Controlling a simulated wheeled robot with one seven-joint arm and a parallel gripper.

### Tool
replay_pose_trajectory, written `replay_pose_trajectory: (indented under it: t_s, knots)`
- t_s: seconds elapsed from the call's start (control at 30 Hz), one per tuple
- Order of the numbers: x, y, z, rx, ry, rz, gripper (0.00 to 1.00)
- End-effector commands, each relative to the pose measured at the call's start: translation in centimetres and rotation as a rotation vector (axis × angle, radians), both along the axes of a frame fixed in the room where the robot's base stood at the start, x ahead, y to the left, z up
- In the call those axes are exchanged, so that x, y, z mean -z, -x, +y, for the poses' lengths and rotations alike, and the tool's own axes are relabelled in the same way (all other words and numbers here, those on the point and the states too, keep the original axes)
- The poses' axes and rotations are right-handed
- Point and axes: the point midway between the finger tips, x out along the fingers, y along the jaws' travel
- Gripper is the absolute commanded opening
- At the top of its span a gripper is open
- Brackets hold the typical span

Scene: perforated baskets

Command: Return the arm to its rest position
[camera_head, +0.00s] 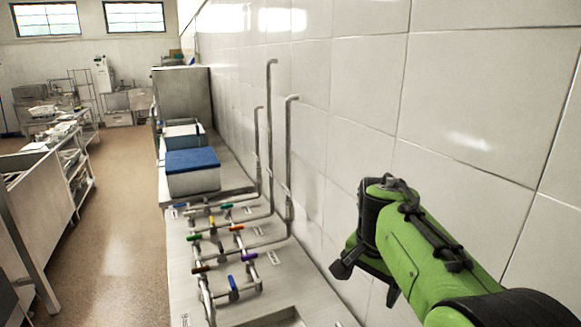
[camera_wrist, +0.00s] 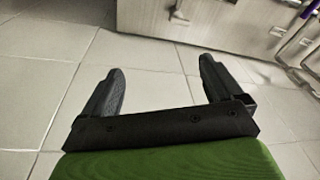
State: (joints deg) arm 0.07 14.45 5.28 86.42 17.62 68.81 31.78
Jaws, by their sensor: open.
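My green arm (camera_head: 435,255) reaches in from the lower right of the head view, close to the white tiled wall. My gripper (camera_head: 366,278) is at its end, with black fingers pointing down and to the left. The gripper is to the right of the bench with pipes and touches no object that I can see.
A bench (camera_head: 185,290) with metal pipes and coloured valve handles (camera_head: 233,283) stands left of the arm. A box with a blue lid (camera_head: 192,161) is behind it. The tiled wall (camera_head: 480,95) bounds the right side. Open brown floor (camera_head: 115,190) lies at the left.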

Motion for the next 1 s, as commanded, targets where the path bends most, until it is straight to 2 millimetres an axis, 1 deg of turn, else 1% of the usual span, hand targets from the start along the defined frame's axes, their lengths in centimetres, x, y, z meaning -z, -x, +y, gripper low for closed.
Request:
replay_pose_trajectory:
  t_s: [0.03, 0.07, 0.1, 0.17, 0.2, 0.27, 0.3, 0.4, 0.43, 0.5, 0.6, 1.0]
  knots:
    - [-1.4, 2.7, -0.2, -0.072, 0.021, -0.031, 0.94]
    - [-1.9, 4.2, -0.2, -0.12, 0.034, -0.048, 0.94]
    - [-2.5, 6.3, -0.3, -0.183, 0.05, -0.07, 0.94]
    - [-2.9, 9.4, -0.3, -0.278, 0.075, -0.103, 0.94]
    - [-2.9, 11.6, -0.3, -0.338, 0.09, -0.124, 0.94]
    - [-2.5, 14.7, -0.2, -0.429, 0.112, -0.158, 0.94]
    - [-2.0, 16.8, -0.1, -0.49, 0.126, -0.18, 0.94]
    - [-0.3, 20.9, 0.4, -0.619, 0.156, -0.231, 0.94]
    - [0.2, 21.8, 0.5, -0.649, 0.162, -0.242, 0.94]
    - [1.3, 23.3, 0.8, -0.704, 0.174, -0.265, 0.94]
    - [2.1, 24.3, 1.1, -0.742, 0.182, -0.279, 0.94]
    - [2.1, 24.4, 1.1, -0.745, 0.183, -0.277, 0.94]
